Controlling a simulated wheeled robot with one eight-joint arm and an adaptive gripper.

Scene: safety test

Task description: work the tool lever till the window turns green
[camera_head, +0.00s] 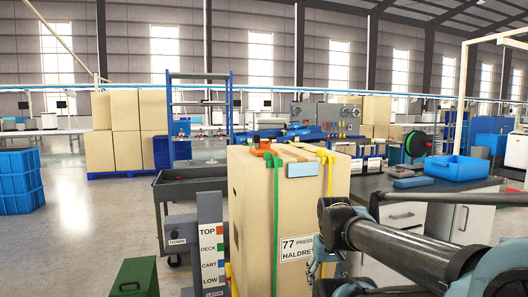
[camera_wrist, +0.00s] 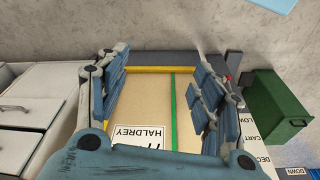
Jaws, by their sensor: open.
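A tall cardboard carton (camera_head: 252,215) stands in front of me, with green and yellow straps and a "77 PRESS HALDREY" label (camera_head: 297,249). A small orange and dark tool (camera_head: 263,149) lies on its top. I cannot make out a lever or a green window on it. A pale blue block (camera_head: 303,170) is at the carton's top front edge. My gripper (camera_wrist: 160,72) is open and empty. In the wrist view its blue fingers are spread in front of the carton's labelled face, which shows between them; whether they touch it is unclear.
A grey post (camera_head: 211,240) marked TOP, DECK, CART and LOW stands left of the carton. A green box (camera_head: 135,277) is on the floor at lower left. A dark cart (camera_head: 190,181) stands behind. A workbench (camera_head: 425,188) with a blue bin (camera_head: 456,167) is at right.

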